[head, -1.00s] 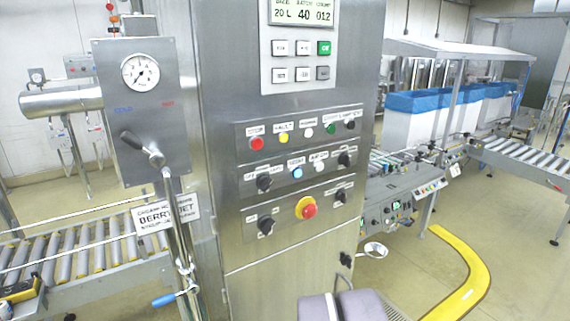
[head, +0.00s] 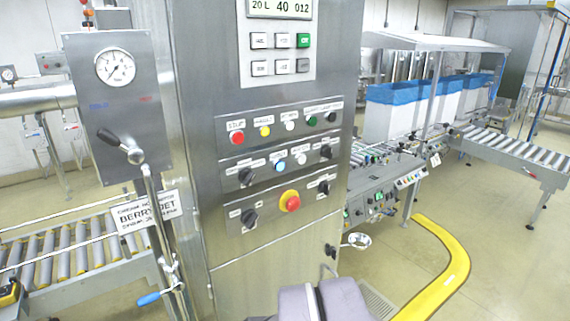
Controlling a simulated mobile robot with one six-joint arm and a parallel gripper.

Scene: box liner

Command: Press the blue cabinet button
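The blue button (head: 280,166) sits in the middle row of the steel control cabinet (head: 270,218), between black rotary knobs and beside a white button (head: 299,158) on its right. It is unobstructed, and nothing touches it. Purple-grey parts, apparently my arm, show at the bottom edge below the panel. My gripper's fingers do not show, so I cannot see whether they are open or shut.
A red button (head: 237,137) is in the row above, and a red emergency stop with yellow collar (head: 290,201) is below. A gauge box with a lever (head: 119,98) and a roller conveyor (head: 75,248) stand left. Yellow floor guard (head: 450,270) curves at right.

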